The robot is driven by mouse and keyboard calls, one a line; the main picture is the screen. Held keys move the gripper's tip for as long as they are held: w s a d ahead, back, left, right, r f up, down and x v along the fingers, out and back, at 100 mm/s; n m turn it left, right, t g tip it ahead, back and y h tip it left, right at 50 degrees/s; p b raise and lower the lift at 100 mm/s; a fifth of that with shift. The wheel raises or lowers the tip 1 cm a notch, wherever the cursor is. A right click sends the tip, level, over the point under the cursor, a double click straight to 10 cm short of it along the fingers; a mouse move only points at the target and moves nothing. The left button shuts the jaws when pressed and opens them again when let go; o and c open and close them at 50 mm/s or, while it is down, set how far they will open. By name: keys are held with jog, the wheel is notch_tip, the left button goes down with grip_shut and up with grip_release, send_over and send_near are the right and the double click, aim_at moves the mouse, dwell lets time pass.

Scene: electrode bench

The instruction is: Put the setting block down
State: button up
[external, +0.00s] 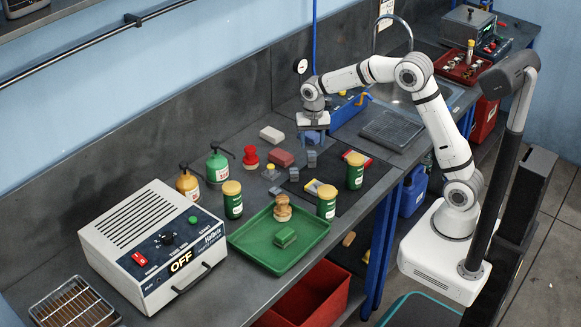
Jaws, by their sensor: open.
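My gripper (312,130) is open and points down over the back of the dark mat (345,197). A small blue-grey block (312,138) shows right at its fingertips; whether it touches the fingers or rests on the mat is hard to tell. A small grey block (312,158) stands on the mat just in front of it, and another grey block (294,174) stands nearer. I cannot tell for certain which of these is the setting block. The fingers are small and partly hidden by the gripper body.
A red-brown block (281,158), a pale block (272,134) and a red knobbed piece (250,158) sit left of the mat. A blue toolbox (345,108) is behind. A green tray (255,259) lies in front.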

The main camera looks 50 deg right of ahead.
aim_at(312, 154)
jog(key=s+d+r+n+t, duration=0.2)
jog(key=s+d+r+n, duration=0.2)
jog(key=s+r, duration=1)
jog(key=s+d+f+n, duration=0.1)
jog(key=s+f+n, duration=0.1)
jog(key=s, duration=0.6)
jog(key=s+d+f+n+t, duration=0.1)
jog(key=s+f+n, duration=0.2)
jog(key=s, duration=0.6)
jog(key=shift+f, duration=0.15)
jog(key=shift+d, duration=0.1)
jog(key=s+d+f+m+g+b, duration=0.1)
jog(key=f+m+b, duration=0.2)
jog(key=f+b, duration=0.7)
jog(key=s+d+f+m+g+h+b, duration=0.1)
jog(key=s+f+m+g+b, duration=0.15)
jog(key=f+b, duration=0.8)
jog(key=f+m+g+b, duration=0.1)
jog(key=f+m+b, duration=0.3)
jog(key=f+b, duration=0.65)
jog(key=w+a+f+n+t+b, duration=0.1)
jog(key=f+n+b, duration=0.3)
jog(key=f+b, duration=0.4)
jog(key=w+a+f+n+t+y+b, duration=0.1)
jog(key=w+f+n+b, duration=0.2)
jog(key=f, duration=1)
jog(key=n+b, duration=0.2)
jog(key=b, duration=0.3)
jog(key=shift+f+b, duration=0.15)
jog(key=shift+b, duration=0.25)
